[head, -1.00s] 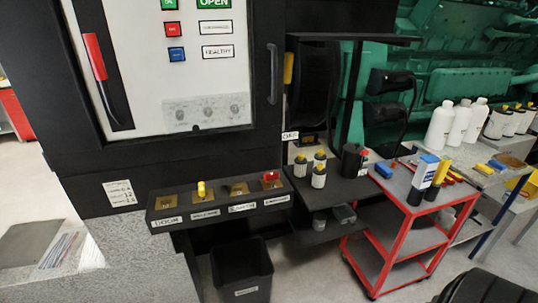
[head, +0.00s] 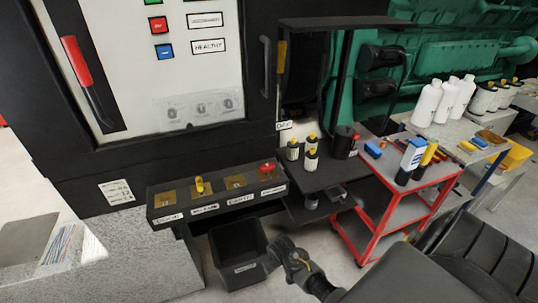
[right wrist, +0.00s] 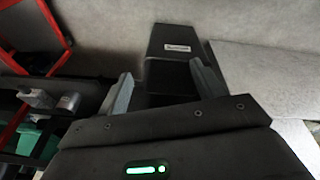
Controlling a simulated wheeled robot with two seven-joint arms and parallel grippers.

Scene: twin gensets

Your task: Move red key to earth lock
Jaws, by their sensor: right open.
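The red key (head: 267,167) sits in the rightmost lock of a black ledge with a row of brass lock plates. The earth lock (head: 236,182) is the plate just left of it, above a label that seems to read EARTH; no key shows in it. A yellow key (head: 199,185) stands in the plate left of that. My right gripper (right wrist: 163,85) is open and empty in the right wrist view, its two fingers apart over the floor bin. In the head view my right arm's end is low, right of the bin and below the ledge. My left gripper is not in view.
A black bin (head: 214,258) stands on the floor under the ledge. A dark shelf (head: 318,180) with yellow-capped bottles is right of the ledge. A red trolley (head: 405,210) stands farther right. The cabinet front (head: 160,75) rises behind the ledge.

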